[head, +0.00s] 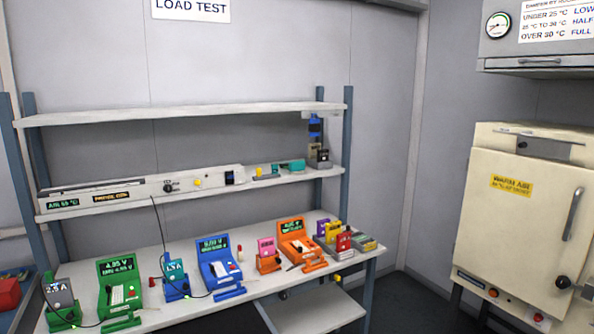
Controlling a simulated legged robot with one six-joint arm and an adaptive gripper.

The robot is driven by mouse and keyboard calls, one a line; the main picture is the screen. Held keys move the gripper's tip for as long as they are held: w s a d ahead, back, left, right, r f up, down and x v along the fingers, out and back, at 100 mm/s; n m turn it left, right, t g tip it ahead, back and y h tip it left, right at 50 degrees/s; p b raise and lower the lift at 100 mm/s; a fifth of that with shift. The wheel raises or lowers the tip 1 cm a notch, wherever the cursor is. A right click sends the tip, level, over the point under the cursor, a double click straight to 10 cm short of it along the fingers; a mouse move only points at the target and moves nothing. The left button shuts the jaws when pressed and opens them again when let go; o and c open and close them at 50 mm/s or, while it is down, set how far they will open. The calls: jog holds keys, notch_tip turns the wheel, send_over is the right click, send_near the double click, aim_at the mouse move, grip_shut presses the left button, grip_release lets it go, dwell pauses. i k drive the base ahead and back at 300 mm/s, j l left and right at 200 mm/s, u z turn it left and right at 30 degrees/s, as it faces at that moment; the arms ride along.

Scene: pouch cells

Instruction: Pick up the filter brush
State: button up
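I cannot pick out the filter brush for certain in the head view. Small items lie on the middle shelf: a flat piece with yellow on it (266,177) and a teal piece (291,166). They are too small to tell what they are. My gripper is not in view.
A white bench (222,304) carries several coloured testers, including a green one (120,294), a blue one (217,265) and an orange one (297,243). The upper shelf (190,113) is bare. A low shelf (318,308) sits beneath the bench. A cream oven (513,225) stands at right.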

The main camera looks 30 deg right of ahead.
aim_at(295, 168)
jog(key=i+l, duration=0.3)
jog(key=l, duration=0.15)
jog(key=i+l, duration=0.35)
jog(key=l, duration=0.1)
